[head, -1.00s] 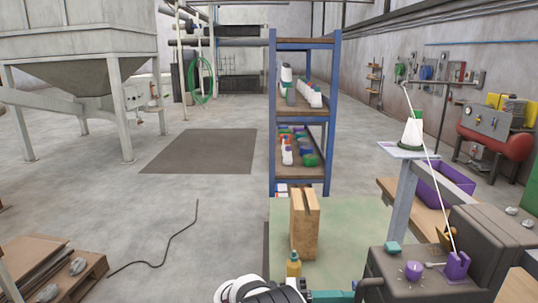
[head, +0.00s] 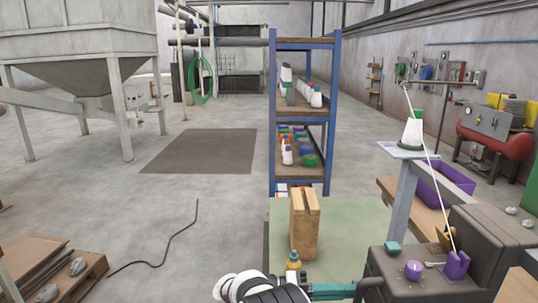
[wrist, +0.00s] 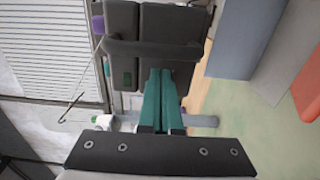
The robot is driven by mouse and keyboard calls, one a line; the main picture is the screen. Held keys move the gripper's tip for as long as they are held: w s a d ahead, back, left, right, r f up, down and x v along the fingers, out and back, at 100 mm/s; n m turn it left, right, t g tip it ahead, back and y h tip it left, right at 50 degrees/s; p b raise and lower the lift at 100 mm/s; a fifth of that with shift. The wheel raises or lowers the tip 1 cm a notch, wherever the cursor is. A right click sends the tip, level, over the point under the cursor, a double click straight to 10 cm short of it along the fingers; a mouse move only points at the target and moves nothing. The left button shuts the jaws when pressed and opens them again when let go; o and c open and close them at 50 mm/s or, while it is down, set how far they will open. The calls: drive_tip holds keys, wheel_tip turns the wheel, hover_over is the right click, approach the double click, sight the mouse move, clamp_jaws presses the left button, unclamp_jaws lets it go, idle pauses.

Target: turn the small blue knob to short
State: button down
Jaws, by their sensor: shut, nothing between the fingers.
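On the dark bagger (head: 400,288) at the lower right of the head view sits a small purple-looking knob (head: 413,268) with a pale mark; no clearly blue knob shows on it, and its setting is too small to read. A teal button (head: 393,248) is behind it and a purple clamp-like part (head: 457,265) to its right. My gripper (head: 350,290) is at the bottom, left of the bagger's front bar and below the knob. In the wrist view its teal fingers (wrist: 160,72) are together and empty, pointing at the dark bagger (wrist: 122,18). The knob cannot be made out there.
A wooden block (head: 304,225) and a partly hidden yellow bottle (head: 293,264) stand on the green surface (head: 350,225) left of the bagger. A grey post with a plate (head: 402,150) and a thread cone (head: 412,130) rises behind it. The bagger's dark bar (wrist: 155,50) crosses near my fingertips.

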drive_tip(key=shift+s+r, duration=0.2)
drive_tip(key=shift+s, duration=0.05)
drive_tip(key=a+f, duration=0.2)
drive_tip(key=a, duration=0.5)
drive_tip(key=d, duration=0.7)
drive_tip(key=shift+r, duration=0.3)
drive_tip(key=shift+w+r, duration=0.1)
drive_tip(key=shift+w, duration=0.15)
idle(0.6)
